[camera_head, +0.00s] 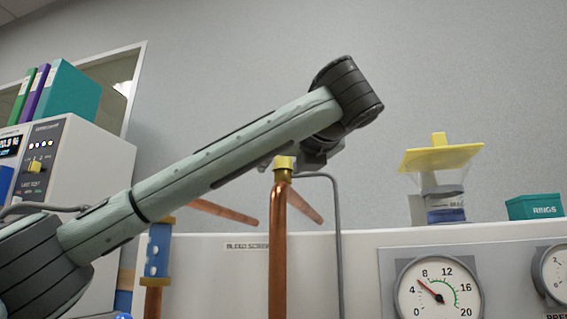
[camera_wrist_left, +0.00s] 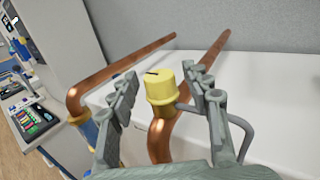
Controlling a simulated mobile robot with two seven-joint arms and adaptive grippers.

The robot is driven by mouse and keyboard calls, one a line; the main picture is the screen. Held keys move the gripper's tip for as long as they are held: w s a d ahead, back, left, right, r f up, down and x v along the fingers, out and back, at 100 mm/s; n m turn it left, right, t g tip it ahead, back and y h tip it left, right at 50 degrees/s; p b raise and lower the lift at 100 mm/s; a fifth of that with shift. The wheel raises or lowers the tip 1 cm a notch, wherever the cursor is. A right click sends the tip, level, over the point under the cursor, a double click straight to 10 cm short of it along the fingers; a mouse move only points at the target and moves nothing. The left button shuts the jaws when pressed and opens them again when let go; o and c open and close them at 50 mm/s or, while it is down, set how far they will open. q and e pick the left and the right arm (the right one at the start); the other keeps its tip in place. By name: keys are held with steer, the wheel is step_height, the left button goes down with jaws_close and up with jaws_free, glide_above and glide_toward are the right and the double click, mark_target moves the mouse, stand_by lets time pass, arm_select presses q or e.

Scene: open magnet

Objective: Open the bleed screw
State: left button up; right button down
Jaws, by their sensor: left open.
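The bleed screw is a yellow knob (camera_head: 284,162) on top of a vertical copper pipe (camera_head: 278,250). In the left wrist view the yellow knob (camera_wrist_left: 160,92) has a dark mark on its top and stands upright between my fingers. My left gripper (camera_wrist_left: 162,82) is open, with one grey finger on each side of the knob and visible gaps. In the head view my left arm reaches across from the left and its gripper (camera_head: 312,157) is mostly hidden beneath the wrist, close to the knob. My right gripper is in neither view.
A grey bent tube (camera_head: 338,240) runs just right of the knob. A second copper pipe with a blue sleeve (camera_head: 157,250) stands to the left. A pressure gauge (camera_head: 437,290) and a yellow-topped container (camera_head: 441,160) are at right. A white panel (camera_head: 215,270) lies behind the pipes.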

arm_select(q)
steer(key=v, duration=1.2)
stand_by(0.4)
